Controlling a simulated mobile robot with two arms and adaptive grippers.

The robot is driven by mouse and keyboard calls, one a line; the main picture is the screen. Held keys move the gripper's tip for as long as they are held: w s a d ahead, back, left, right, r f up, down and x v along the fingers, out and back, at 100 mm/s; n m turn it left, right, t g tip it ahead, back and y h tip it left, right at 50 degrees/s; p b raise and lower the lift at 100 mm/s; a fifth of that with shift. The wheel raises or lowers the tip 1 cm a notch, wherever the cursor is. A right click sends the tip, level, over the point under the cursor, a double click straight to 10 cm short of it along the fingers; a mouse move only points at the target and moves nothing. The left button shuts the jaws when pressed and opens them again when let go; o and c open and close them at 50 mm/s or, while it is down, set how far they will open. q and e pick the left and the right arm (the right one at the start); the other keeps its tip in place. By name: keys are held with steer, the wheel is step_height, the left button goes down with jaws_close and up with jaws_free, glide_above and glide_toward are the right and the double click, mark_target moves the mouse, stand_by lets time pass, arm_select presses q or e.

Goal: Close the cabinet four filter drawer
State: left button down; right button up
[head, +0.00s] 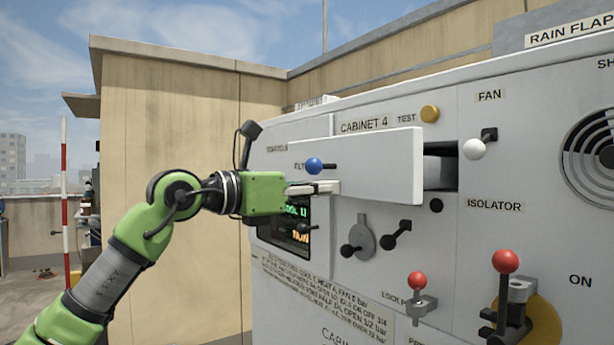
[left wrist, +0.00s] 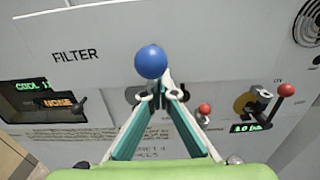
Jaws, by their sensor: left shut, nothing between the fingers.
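The cabinet four filter drawer (head: 385,160) stands out from the white cabinet face, with a dark gap showing behind its right edge. A blue ball knob (head: 314,165) sits on the left part of its front. In the left wrist view the blue knob (left wrist: 151,62) is just beyond my fingertips, on the panel marked FILTER. My left gripper (head: 333,186) is shut and empty, just below the knob at the drawer's lower edge. Its fingertips (left wrist: 161,92) meet in the left wrist view; I cannot tell whether they touch the drawer. My right gripper is out of view.
Below are a lit display (head: 291,232), black levers (head: 397,234) and a small red-knobbed lever (head: 417,281). The red-knobbed isolator handle (head: 505,261) juts out at the lower right. A white knob (head: 474,149) sits right of the drawer. Open rooftop lies left.

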arm_select(q)
steer(key=p+x, duration=0.6)
steer(key=x, duration=0.5)
steer(key=shift+w+d+r, duration=0.15)
steer(key=shift+d+r, duration=0.05)
steer(key=shift+d, duration=0.15)
steer(key=shift+w+d+f+p, duration=0.1)
steer(key=shift+w+d+p, duration=0.2)
steer(key=shift+w+d, duration=0.1)
steer(key=shift+s, duration=0.15)
steer(key=shift+a, duration=0.1)
